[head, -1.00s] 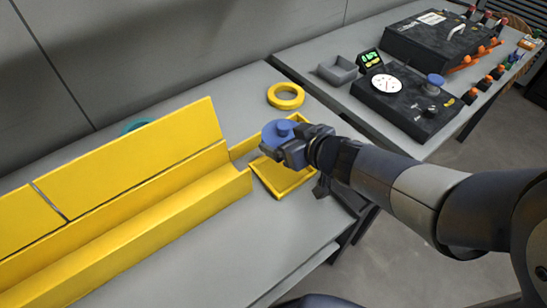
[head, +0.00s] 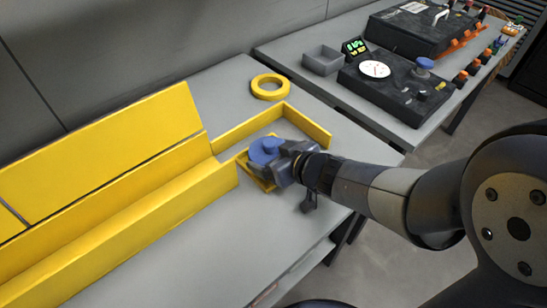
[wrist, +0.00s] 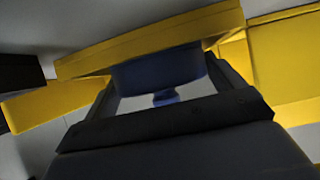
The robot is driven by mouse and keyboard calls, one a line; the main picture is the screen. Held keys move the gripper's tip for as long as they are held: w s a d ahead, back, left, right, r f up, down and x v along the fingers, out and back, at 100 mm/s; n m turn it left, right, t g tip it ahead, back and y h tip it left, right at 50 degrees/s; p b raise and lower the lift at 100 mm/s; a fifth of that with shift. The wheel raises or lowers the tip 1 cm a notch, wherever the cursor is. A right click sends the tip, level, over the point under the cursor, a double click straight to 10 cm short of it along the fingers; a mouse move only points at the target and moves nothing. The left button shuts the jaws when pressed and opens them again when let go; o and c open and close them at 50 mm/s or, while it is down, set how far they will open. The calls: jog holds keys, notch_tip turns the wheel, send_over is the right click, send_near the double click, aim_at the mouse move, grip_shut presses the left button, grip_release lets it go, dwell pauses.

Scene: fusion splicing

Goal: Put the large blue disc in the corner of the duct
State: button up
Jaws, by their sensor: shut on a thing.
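My gripper (head: 287,160) is shut on the large blue disc (head: 264,151), which has a raised round knob on top. In the wrist view the disc (wrist: 158,68) sits between the two fingers. The yellow duct (head: 100,215) runs along the table from the lower left. Its corner section (head: 270,122) has low walls at the right end. The disc is over the floor of this corner section, on the near side of its back wall. I cannot tell whether the disc touches the floor; the gripper hides part of the section.
A yellow ring (head: 270,87) lies on the grey table (head: 225,85) behind the corner. A second table at the right holds a grey open box (head: 322,61), a black panel with a white dial (head: 390,85) and another black device (head: 420,25).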

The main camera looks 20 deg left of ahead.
jog(key=shift+r, duration=0.1)
jog(key=shift+f, duration=0.2)
jog(key=o, duration=0.8)
jog(key=shift+r, duration=0.15)
jog(key=shift+d+r, duration=0.15)
jog(key=shift+r, duration=0.15)
jog(key=p+v, duration=0.5)
jog(key=v, duration=0.5)
jog(key=shift+s+d+r+p, duration=0.15)
jog(key=shift+s+d+p, duration=0.05)
jog(key=shift+d+p, duration=0.15)
jog(key=shift+s+d, duration=0.2)
jog(key=shift+d, duration=0.1)
